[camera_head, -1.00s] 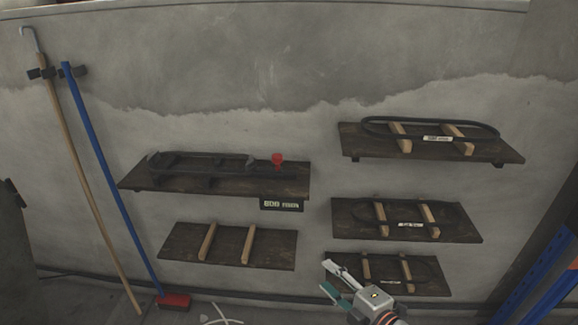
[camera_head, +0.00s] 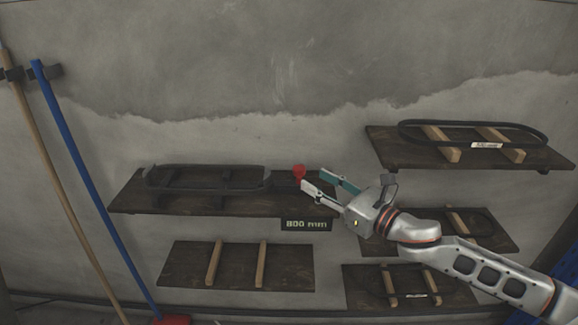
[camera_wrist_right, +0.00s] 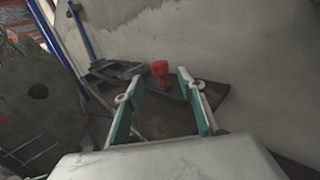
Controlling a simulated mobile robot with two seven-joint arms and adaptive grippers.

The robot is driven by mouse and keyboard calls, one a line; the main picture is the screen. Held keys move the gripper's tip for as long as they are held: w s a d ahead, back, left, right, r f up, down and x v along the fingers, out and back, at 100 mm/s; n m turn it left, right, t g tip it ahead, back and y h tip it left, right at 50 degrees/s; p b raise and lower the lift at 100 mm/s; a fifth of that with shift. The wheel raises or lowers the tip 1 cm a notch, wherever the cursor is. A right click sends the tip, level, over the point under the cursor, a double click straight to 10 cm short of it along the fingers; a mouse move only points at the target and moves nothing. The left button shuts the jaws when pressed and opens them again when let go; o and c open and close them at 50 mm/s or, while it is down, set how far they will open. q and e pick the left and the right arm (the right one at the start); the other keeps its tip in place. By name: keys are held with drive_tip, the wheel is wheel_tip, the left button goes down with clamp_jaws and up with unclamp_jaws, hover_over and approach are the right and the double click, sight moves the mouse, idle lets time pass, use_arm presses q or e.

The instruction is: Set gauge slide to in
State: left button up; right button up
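The gauge slide appears to be the dark frame (camera_head: 205,178) on the upper left wall board, with a red knob (camera_head: 299,172) at its right end. My right gripper (camera_head: 313,180) reaches in from the right, its fingers close to the knob in the head view. In the right wrist view the gripper (camera_wrist_right: 156,92) is open and empty, with the red knob (camera_wrist_right: 159,69) ahead, between the fingertips and beyond them. I cannot tell whether a finger touches the knob. My left gripper is not in view.
An 800 mm label (camera_head: 306,225) hangs under the gauge board (camera_head: 130,203). A lower board (camera_head: 180,265) has two wooden strips. Boards on the right (camera_head: 385,148) hold looped belts, partly behind my right arm. Two long-handled tools, including a blue one (camera_head: 90,190), lean at left.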

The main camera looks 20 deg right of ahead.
sight(303, 174)
drive_tip(key=shift+w+a+r, duration=0.15)
drive_tip(key=shift+w+a, duration=0.15)
drive_tip(key=shift+w, duration=0.25)
drive_tip(key=x, duration=0.6)
drive_tip(key=shift+p, duration=0.4)
drive_tip(key=shift+a, duration=0.1)
clamp_jaws()
